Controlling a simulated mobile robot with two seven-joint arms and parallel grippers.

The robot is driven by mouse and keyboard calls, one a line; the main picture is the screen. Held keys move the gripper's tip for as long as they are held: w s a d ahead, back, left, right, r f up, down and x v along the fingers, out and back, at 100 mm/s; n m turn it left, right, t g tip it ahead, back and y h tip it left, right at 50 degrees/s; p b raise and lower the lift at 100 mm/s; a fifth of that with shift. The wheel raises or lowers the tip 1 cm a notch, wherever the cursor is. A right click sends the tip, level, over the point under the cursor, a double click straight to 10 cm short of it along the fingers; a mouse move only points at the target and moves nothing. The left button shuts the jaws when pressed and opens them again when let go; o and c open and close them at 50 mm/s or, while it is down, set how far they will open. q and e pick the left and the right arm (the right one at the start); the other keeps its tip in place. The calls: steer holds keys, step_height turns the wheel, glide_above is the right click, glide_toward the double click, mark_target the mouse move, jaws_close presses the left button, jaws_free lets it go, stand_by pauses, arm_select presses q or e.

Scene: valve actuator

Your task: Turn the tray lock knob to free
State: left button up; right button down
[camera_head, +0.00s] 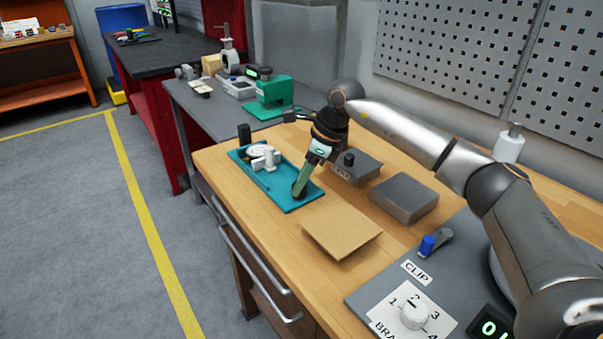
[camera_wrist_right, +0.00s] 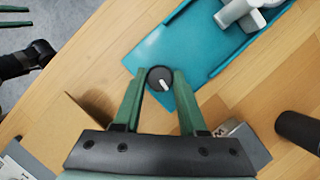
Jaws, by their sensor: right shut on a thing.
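The teal tray (camera_head: 272,192) lies on the wooden bench and carries a pale grey valve part (camera_head: 266,158). The tray lock knob (camera_wrist_right: 160,79) is a round black knob with a white pointer mark, at the tray's near corner. In the right wrist view the pointer slants down and slightly right. My right gripper (camera_head: 301,188) reaches down over that corner, its green fingers (camera_wrist_right: 158,76) shut on the knob, one on each side. In the head view the fingers mostly hide the knob. My left gripper does not show in the head view.
A brown flat board (camera_head: 341,230) lies right in front of the tray. Grey blocks (camera_head: 404,198) stand to the right, and a black post (camera_head: 244,134) rises behind the tray. A grey panel with a dial (camera_head: 414,315) is at the near right.

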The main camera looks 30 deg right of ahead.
steer(key=shift+n, duration=0.5)
steer(key=shift+c, duration=2.2)
jaws_free()
steer(key=p+v, duration=0.1)
steer(key=v, duration=1.1)
steer(key=shift+d+r, duration=0.15)
steer(key=shift+r, duration=0.15)
steer(key=shift+w+f, duration=0.1)
